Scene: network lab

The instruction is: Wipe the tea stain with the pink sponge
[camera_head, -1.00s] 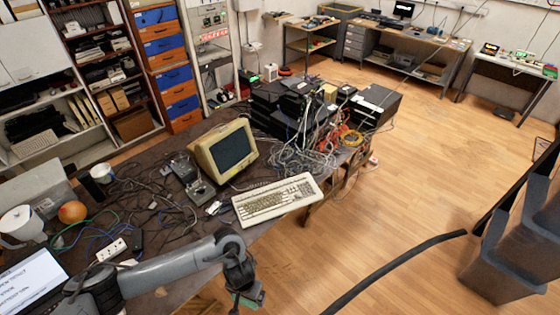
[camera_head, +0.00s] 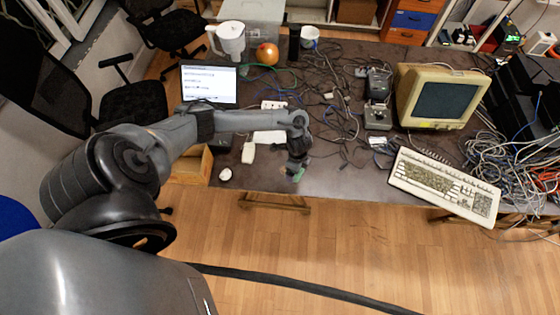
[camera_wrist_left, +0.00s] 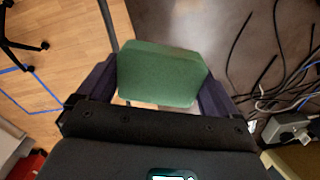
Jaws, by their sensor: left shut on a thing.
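My left gripper (camera_head: 296,170) hangs over the front edge of the dark table in the head view. In the left wrist view its two fingers (camera_wrist_left: 160,88) are shut on a green block (camera_wrist_left: 162,72) that looks like a sponge. A bit of this green block also shows in the head view (camera_head: 299,176). No pink side shows. In the wrist view, floor lies beyond the block on the left and the table surface on the right. I cannot make out a tea stain in these frames. My right gripper is not in view.
The table (camera_head: 345,180) holds a laptop (camera_head: 209,86), a white mouse (camera_head: 225,174), a keyboard (camera_head: 445,185), a monitor (camera_head: 440,97), a jug (camera_head: 229,40), an orange-red round fruit (camera_head: 267,54) and a mug (camera_head: 309,37). Cables (camera_head: 340,115) cover its middle. The front strip beside the gripper is bare.

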